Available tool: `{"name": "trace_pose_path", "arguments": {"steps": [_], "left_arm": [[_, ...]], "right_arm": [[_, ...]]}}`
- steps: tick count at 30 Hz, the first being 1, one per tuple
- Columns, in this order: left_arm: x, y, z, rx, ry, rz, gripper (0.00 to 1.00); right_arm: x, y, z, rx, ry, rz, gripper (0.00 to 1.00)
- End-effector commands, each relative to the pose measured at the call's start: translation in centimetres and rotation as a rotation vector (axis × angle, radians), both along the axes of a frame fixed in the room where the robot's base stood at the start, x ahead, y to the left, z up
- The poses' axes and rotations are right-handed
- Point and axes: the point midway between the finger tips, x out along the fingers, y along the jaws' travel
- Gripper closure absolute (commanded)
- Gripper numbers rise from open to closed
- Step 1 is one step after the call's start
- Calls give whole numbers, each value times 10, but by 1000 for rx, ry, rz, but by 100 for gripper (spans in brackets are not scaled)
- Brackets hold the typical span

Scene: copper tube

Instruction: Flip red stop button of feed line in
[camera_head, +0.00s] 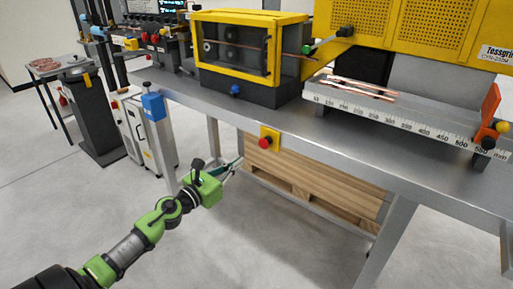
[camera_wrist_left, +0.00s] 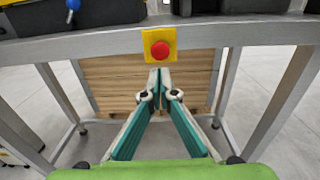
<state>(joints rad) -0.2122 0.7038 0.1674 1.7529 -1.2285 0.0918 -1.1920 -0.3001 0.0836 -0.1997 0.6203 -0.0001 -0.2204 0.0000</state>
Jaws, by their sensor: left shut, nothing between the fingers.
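The red stop button (camera_head: 264,142) sits on a yellow plate (camera_head: 270,133) at the front edge of the metal workbench. In the left wrist view the red button (camera_wrist_left: 160,49) on its yellow plate (camera_wrist_left: 173,35) is straight ahead, just above the fingertips. My left gripper (camera_head: 238,162) is shut and empty, with its fingers pointing toward the button from the lower left. In the left wrist view its closed fingertips (camera_wrist_left: 160,74) appear just below the button. Whether they touch the plate cannot be told; there seems to be a small gap. My right gripper is not in view.
The workbench (camera_head: 340,150) carries a yellow-framed machine (camera_head: 250,17) and a ruled tray (camera_head: 400,122) with copper tubes (camera_head: 350,88). A blue box (camera_head: 153,106) stands at the bench's left end. A wooden pallet (camera_head: 310,185) lies under the bench. The floor in front is clear.

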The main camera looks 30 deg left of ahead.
Motion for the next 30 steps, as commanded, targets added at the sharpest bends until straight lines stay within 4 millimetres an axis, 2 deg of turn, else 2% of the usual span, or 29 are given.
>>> {"name": "trace_pose_path", "arguments": {"steps": [9,16,22,30], "left_arm": [[52,-4,2,-2,-3,1,100],[83,-7,2,-1,-1,-1,100],[98,-8,1,-1,0,0,100],[100,-8,0,1,1,-1,100]], "right_arm": [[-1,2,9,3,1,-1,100],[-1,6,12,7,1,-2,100],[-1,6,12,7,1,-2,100],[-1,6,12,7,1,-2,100]]}}
